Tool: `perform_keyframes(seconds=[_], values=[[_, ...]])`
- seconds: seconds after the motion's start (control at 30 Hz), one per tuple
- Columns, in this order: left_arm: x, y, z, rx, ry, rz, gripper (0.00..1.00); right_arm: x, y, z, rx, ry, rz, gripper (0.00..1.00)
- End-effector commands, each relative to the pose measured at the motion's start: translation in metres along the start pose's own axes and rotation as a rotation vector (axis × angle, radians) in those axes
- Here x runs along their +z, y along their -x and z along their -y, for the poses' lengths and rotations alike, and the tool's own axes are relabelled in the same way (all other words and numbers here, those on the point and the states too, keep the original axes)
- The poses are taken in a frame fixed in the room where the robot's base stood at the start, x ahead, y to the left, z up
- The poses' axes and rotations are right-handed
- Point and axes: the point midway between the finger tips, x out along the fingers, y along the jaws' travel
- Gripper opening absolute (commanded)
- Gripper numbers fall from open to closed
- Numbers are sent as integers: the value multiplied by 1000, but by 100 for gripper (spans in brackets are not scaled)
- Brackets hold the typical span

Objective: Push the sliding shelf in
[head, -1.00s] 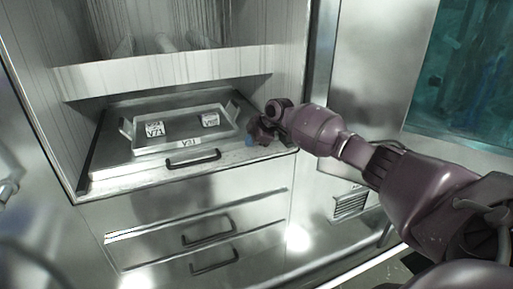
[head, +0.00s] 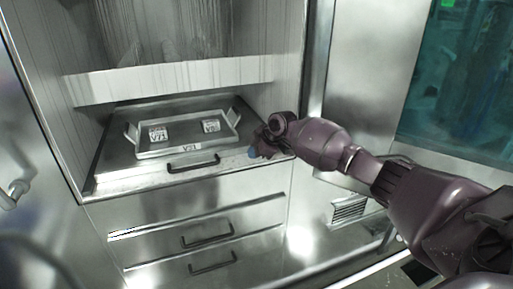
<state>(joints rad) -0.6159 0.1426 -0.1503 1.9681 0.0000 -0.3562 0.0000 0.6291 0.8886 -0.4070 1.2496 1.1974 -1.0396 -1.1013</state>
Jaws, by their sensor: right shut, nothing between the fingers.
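The sliding shelf (head: 115,175) is a flat metal tray in the cabinet's lower opening, with a dark handle (head: 194,161) on its front edge. Its front edge looks about level with the cabinet front; I cannot tell the exact gap. A metal tray (head: 183,150) marked V21 lies on it, with two labelled pieces inside. My left gripper is not in view.
Two closed drawers with dark handles (head: 207,235) are below the shelf. A fixed upper ledge (head: 170,80) hangs above it. Open cabinet doors stand at left (head: 35,150) and right (head: 360,90). A teal window is at the far right.

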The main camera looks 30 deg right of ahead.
Motion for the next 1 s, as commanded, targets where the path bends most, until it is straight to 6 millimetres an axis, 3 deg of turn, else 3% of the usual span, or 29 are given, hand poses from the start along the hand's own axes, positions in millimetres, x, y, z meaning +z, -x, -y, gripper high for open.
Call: perform_keyframes(seconds=[0.17, 0.43, 0.63, 1.0], values=[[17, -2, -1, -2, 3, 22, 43, 3, 38, -1, 6, 2, 2, 0], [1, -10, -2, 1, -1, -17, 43, 3, 82, -1, 4, 1, 3, 0], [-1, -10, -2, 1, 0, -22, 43, 3, 95, 0, 2, 0, 3, 0], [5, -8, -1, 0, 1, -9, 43, 1, 97, -2, 12, -53, -5, 0]])
